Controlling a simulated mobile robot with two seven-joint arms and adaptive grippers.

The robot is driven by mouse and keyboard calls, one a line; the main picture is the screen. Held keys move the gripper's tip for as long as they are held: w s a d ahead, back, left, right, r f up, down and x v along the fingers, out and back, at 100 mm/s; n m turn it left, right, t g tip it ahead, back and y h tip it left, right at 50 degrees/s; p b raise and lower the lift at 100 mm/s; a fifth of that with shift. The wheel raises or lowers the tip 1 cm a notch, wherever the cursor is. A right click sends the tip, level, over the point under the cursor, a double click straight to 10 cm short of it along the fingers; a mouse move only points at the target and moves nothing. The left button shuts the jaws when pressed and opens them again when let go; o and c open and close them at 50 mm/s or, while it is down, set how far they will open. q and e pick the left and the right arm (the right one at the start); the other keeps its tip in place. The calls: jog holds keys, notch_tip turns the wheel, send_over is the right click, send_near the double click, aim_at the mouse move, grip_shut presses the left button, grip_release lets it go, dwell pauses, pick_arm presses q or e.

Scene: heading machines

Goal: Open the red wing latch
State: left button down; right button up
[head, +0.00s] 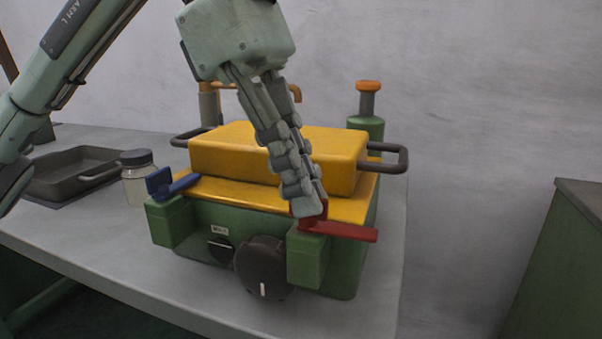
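The red wing latch (345,231) sits on top of the front right green post (307,262) of a green machine with a yellow lid (270,157). Its long red arm points to the right, past the post. My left gripper (308,205) comes down from above, with its fingertips at the upright red part of the latch. The fingers look close together and partly cover that part. I cannot tell whether they grip it. My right gripper is not in view.
A blue wing latch (172,184) is on the front left post. A dark knob (263,267) is on the machine's front. A jar (137,178) and a dark tray (80,172) stand to the left. The table's right edge is close to the machine.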

pick_arm(q)
jog(key=shift+m, duration=0.3)
dwell(0.4)
jog(key=c, duration=1.7)
grip_release()
jog(key=shift+r, duration=0.1)
jog(key=v, duration=1.2)
jog(key=shift+w+d, duration=0.1)
jog(key=shift+w, duration=0.05)
